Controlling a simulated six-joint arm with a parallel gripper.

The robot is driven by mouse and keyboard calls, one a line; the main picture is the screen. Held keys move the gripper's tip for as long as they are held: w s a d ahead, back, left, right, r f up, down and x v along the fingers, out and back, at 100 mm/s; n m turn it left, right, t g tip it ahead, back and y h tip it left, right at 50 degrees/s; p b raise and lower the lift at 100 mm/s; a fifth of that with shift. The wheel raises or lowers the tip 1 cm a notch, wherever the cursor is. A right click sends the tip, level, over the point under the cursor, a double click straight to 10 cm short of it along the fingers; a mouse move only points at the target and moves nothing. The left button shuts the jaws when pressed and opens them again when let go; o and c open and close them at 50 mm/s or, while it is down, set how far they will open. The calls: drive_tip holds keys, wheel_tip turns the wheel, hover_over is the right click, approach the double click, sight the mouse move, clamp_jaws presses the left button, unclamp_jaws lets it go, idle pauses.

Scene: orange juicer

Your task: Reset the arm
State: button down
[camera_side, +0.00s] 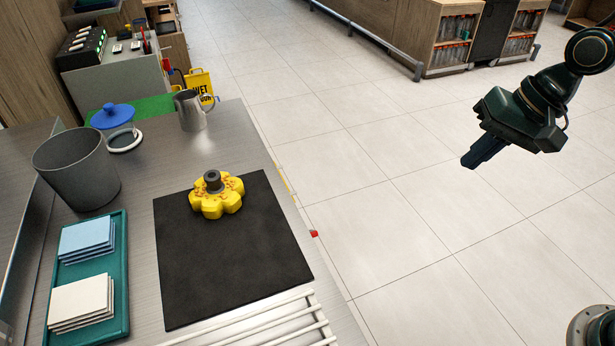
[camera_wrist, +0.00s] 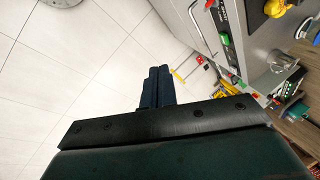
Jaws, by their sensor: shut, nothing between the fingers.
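My gripper (camera_side: 475,160) is in the upper right of the side view, held above the tiled floor and well clear of the counter. Its dark fingers are shut together with nothing between them. In the wrist view the closed fingers (camera_wrist: 157,87) point up the picture, past the dark gripper body. The wrist view shows floor on the left and the counter edge on the upper right. The gripper touches nothing.
The steel counter (camera_side: 150,160) holds a black mat (camera_side: 235,260) with a yellow flower-shaped piece (camera_side: 217,203). A grey bin (camera_side: 77,170), a metal pitcher (camera_side: 190,110) and a green tray (camera_side: 117,303) with cloths stand around it. The floor (camera_side: 400,200) between counter and arm is clear.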

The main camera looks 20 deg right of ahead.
drive_tip(key=s+d+r+n+t+h, duration=0.1)
drive_tip(key=s+d+r+n, duration=0.1)
drive_tip(key=s, duration=0.5)
drive_tip(key=s+d+r+n+t+h, duration=0.1)
drive_tip(key=s+d+r+n+h, duration=0.1)
drive_tip(key=s+d+r, duration=0.3)
drive_tip(key=s+n, duration=0.1)
drive_tip(key=s, duration=0.2)
drive_tip(key=shift+d+r, duration=0.25)
drive_tip(key=shift+r, duration=0.1)
drive_tip(key=c, duration=2.1)
unclamp_jaws()
drive_tip(key=shift+s+d, duration=0.1)
drive_tip(key=shift+s, duration=0.2)
